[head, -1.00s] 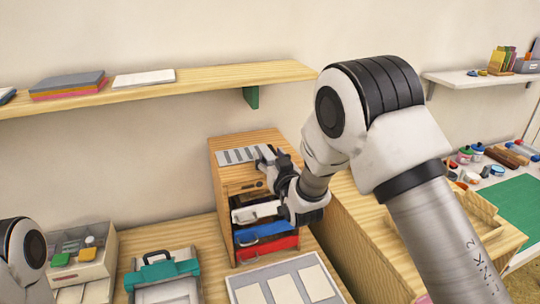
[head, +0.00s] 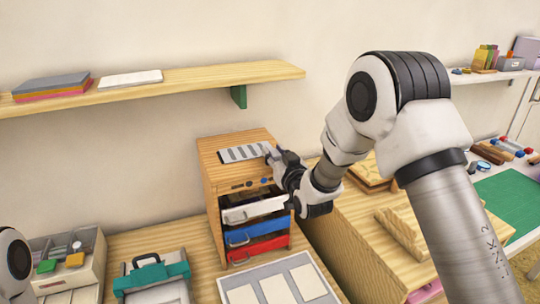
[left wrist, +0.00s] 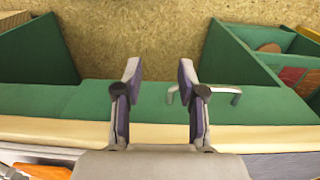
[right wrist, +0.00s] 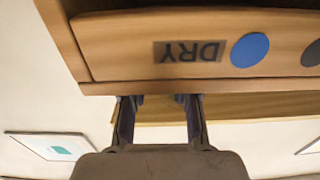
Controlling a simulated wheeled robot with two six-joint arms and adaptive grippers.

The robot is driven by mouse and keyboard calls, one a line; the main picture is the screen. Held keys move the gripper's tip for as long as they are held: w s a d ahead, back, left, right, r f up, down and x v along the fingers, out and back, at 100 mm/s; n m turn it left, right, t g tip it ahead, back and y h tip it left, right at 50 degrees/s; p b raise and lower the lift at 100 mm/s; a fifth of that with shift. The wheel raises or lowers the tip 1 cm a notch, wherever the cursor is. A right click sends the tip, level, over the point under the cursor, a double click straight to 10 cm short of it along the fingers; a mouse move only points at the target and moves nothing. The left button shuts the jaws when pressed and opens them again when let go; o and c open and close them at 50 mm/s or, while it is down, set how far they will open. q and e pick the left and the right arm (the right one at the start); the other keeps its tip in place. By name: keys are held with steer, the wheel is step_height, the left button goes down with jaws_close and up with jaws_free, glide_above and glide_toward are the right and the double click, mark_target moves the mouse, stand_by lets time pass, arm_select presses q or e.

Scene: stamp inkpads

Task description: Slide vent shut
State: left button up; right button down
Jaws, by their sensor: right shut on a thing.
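The vent is a grey slotted plate (head: 243,153) on top of the small wooden drawer cabinet (head: 208,186). My right gripper (head: 272,156) is at the plate's right end, shut on the vent slider. In the right wrist view, my right gripper's fingers (right wrist: 160,103) reach past the edge of the cabinet (right wrist: 120,55); the part between them is mostly hidden. An upside-down DRY label and a blue dot (right wrist: 250,50) show on the cabinet face. In the left wrist view, my left gripper (left wrist: 160,75) is open and empty, over a green bin edge.
White, blue (head: 257,229) and red drawers sit below the vent. A wooden shelf (head: 190,82) is above and behind. A wooden unit is on the right.

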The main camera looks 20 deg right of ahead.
steer(key=c, duration=1)
jaws_free()
steer(key=shift+d, duration=0.1)
steer(key=shift+o, duration=0.8)
steer(key=shift+w+d+f, duration=0.1)
steer(key=shift+w+d, duration=0.05)
steer(key=shift+s, duration=0.35)
steer(key=s, duration=1.1)
steer(key=shift+s+d, duration=0.15)
steer(key=shift+d, duration=0.05)
